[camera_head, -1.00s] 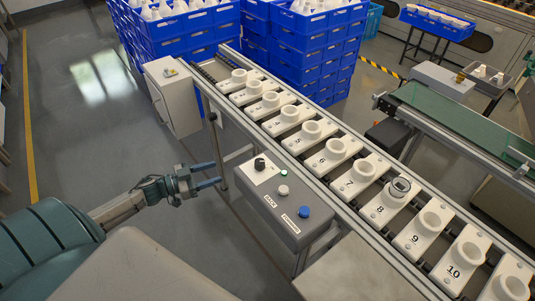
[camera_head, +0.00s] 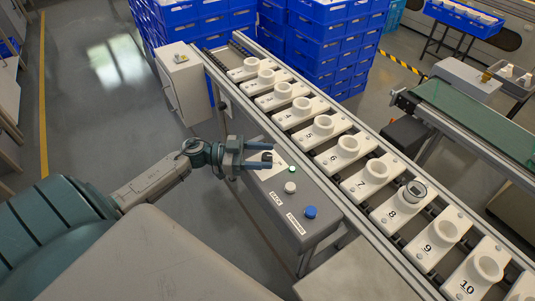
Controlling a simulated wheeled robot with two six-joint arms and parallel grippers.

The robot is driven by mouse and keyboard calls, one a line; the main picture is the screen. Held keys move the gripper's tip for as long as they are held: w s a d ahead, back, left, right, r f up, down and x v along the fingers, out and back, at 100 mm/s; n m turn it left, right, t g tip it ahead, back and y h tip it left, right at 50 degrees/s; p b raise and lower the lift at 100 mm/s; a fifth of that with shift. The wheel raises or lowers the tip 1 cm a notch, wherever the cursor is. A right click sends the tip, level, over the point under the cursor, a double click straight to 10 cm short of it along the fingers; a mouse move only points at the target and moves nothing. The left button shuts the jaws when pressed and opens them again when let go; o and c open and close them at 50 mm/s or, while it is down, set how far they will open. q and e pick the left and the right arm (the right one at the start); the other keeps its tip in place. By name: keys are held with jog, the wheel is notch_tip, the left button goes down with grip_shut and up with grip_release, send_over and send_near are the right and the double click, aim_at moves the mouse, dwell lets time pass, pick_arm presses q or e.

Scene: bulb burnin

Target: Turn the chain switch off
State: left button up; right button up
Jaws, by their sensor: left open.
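The grey control box (camera_head: 322,203) stands beside the chain conveyor. Its black rotary switch (camera_head: 267,157) sits on a white plate at the box's far left end and is partly covered by my gripper. My left gripper (camera_head: 273,156) is open. Its two fingers reach right over the plate, one on the far side of the black switch and one on the near side; I cannot tell if they touch it. A green lamp (camera_head: 292,169) glows beside the plate. My right gripper is not in view.
A white button (camera_head: 290,187) and a blue button (camera_head: 310,211) sit on the same box, near labels. The conveyor carries numbered white sockets (camera_head: 348,145); the one at 8 holds a round gauge-like piece (camera_head: 416,189). A grey cabinet (camera_head: 182,85) stands behind my gripper.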

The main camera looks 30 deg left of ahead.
pick_arm(q)
jog(key=shift+x, duration=0.75)
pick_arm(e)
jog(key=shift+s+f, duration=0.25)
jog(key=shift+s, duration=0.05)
pick_arm(q)
jog(key=shift+c, duration=0.2)
jog(key=c, duration=0.9)
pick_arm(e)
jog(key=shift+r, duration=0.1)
